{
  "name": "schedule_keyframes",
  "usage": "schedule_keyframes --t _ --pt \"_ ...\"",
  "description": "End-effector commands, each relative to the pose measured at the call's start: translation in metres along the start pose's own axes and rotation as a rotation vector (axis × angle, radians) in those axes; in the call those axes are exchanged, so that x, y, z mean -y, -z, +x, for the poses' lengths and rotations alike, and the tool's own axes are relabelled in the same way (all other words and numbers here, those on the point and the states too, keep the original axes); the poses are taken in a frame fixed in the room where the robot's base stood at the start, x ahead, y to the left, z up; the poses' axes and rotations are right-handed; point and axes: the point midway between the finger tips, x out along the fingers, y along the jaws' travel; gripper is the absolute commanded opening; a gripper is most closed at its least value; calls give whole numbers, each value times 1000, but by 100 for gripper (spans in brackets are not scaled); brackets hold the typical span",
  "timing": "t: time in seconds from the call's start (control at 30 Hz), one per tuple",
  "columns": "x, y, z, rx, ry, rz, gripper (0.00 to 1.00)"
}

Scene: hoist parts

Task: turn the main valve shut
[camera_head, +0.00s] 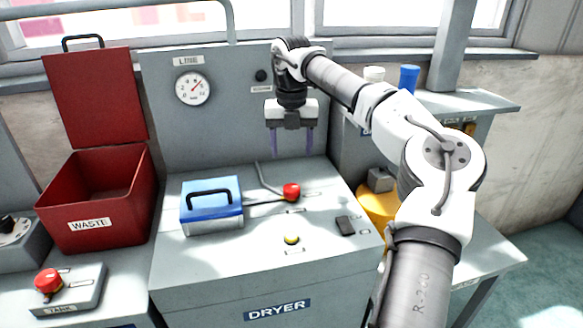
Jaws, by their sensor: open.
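No label that I can read names a main valve, so I cannot tell for certain which part it is. A red knob (291,192) sits on the dryer bench top, with a dark rod running left from it and a thin grey rod behind. Another red knob (48,281) is on a grey box marked "TANK" at the lower left. My gripper (291,152) points down above the back of the dryer bench. Its two purple fingers are apart with nothing between them. It is clear of the red knob on the bench.
A blue-lidded box (211,197) with a black handle stands left of the bench knob. A yellow button (291,240) and a dark switch (345,226) are in front. An open red waste bin (96,198) stands left. A gauge (192,88) is on the back panel.

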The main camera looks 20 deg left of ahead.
Motion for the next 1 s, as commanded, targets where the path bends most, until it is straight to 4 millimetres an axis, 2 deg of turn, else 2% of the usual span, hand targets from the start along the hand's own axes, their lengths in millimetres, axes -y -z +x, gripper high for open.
schedule_keyframes --t 0.1,0.23,1.0 --pt "0 0 -16 2 1 1 61" --pt "0 0 -24 1 0 0 61" --pt "0 0 -26 1 0 0 61"
